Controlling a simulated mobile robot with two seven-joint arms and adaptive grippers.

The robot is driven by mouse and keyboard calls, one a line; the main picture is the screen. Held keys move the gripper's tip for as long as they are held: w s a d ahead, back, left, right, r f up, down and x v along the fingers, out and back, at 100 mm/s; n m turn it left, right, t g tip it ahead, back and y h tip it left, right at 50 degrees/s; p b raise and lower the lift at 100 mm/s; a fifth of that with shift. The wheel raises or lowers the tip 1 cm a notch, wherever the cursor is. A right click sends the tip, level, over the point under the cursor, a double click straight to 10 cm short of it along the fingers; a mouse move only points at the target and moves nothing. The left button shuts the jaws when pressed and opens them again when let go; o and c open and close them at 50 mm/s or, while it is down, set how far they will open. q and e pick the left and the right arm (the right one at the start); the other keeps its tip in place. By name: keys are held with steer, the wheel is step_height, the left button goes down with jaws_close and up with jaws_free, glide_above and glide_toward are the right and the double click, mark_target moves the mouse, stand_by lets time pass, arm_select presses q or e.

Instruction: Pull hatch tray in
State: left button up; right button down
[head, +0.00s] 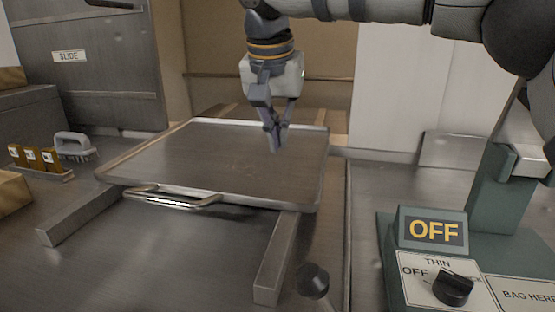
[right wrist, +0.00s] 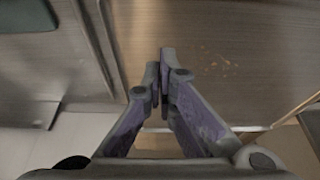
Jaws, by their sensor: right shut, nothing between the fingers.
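The hatch tray (head: 220,160) is a flat metal tray with a raised rim, lying on two rails (head: 275,262) on the counter. Its handle (head: 172,198) is a metal bar on the near edge, with nothing holding it. My right gripper (head: 276,146) points down over the far right part of the tray, shut and empty. I cannot tell whether its tips touch the tray. The right wrist view shows the shut fingers (right wrist: 160,105) with the tray surface (right wrist: 200,55) beyond them, bearing a few crumbs. My left gripper is not in view.
A metal door marked SLIDE (head: 70,57) stands at the back left. A brush (head: 75,146) and small yellow-brown blocks (head: 32,157) sit at the left. A green machine with an OFF sign (head: 433,231) and a dial (head: 453,288) is at the right. A black knob (head: 313,279) stands near the right rail.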

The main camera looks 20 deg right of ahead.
mark_target(279, 197)
step_height(279, 197, down, 3)
steer(key=shift+s+d+r, duration=0.1)
steer(key=shift+s+d, duration=0.05)
steer(key=x, duration=0.5)
steer(key=shift+w+d+f, duration=0.1)
steer(key=shift+w+f, duration=0.1)
steer(key=shift+f, duration=0.15)
steer(key=shift+s+f, duration=0.1)
steer(key=shift+f, duration=0.2)
steer(key=shift+s+a+r+p, duration=0.2)
steer(key=shift+s+a+p, duration=0.15)
steer(key=shift+s+a, duration=0.55)
steer(key=shift+s+f, duration=0.1)
steer(key=shift+s, duration=0.35)
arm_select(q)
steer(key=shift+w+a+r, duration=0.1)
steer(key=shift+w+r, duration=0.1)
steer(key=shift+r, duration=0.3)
arm_select(e)
steer(key=shift+a+f, duration=0.15)
steer(key=shift+f, duration=0.05)
